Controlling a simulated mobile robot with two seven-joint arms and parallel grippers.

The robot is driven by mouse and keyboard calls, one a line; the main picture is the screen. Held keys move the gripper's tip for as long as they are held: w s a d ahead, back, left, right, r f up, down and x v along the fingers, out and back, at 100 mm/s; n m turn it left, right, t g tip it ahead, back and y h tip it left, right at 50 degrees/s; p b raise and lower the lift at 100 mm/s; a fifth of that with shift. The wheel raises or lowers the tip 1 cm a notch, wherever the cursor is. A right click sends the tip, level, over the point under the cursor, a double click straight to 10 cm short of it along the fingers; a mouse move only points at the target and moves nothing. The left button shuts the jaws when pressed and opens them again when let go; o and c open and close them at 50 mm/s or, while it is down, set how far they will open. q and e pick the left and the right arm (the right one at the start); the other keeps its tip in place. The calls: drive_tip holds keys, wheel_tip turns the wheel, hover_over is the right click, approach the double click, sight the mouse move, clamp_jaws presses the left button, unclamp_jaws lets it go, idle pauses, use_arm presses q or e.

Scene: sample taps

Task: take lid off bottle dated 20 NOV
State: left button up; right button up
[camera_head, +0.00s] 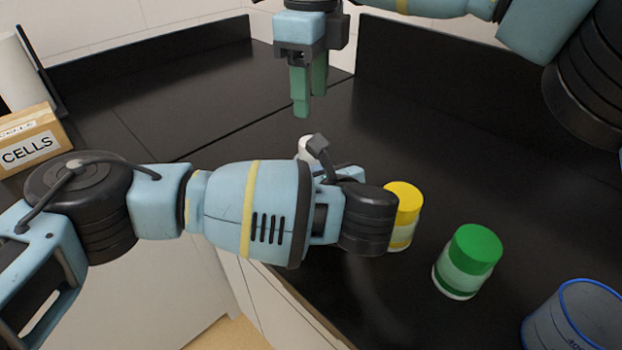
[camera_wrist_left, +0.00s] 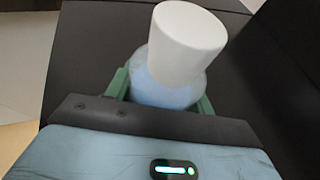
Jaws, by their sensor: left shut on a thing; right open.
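A bottle with a white lid (camera_wrist_left: 188,42) and a pale translucent body (camera_wrist_left: 160,92) stands between the green fingers of my left gripper (camera_wrist_left: 162,96), which is shut on the body below the lid. In the head view my left wrist hides most of this bottle; only part of the white lid (camera_head: 304,147) shows. No date can be read on any bottle. My right gripper (camera_head: 309,105) is open and empty, fingers pointing down, above and behind the white lid and apart from it.
A yellow-lidded bottle (camera_head: 404,203) stands right of my left wrist, partly hidden. A green-lidded bottle (camera_head: 468,262) stands farther right, near a blue-rimmed container (camera_head: 580,322). A box marked CELLS (camera_head: 30,147) is at left. The black counter (camera_head: 420,130) is clear behind the bottles.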

drive_tip(key=m, duration=0.3)
drive_tip(key=shift+c, duration=0.4)
drive_tip(key=m, duration=0.4)
drive_tip(key=shift+m, duration=0.3)
drive_tip(key=m, duration=0.7)
drive_tip(key=shift+m, duration=0.3)
drive_tip(key=m, duration=0.7)
drive_tip(key=shift+m, duration=0.3)
drive_tip(key=m, duration=0.8)
drive_tip(key=shift+m, duration=0.4)
drive_tip(key=shift+f, duration=0.1)
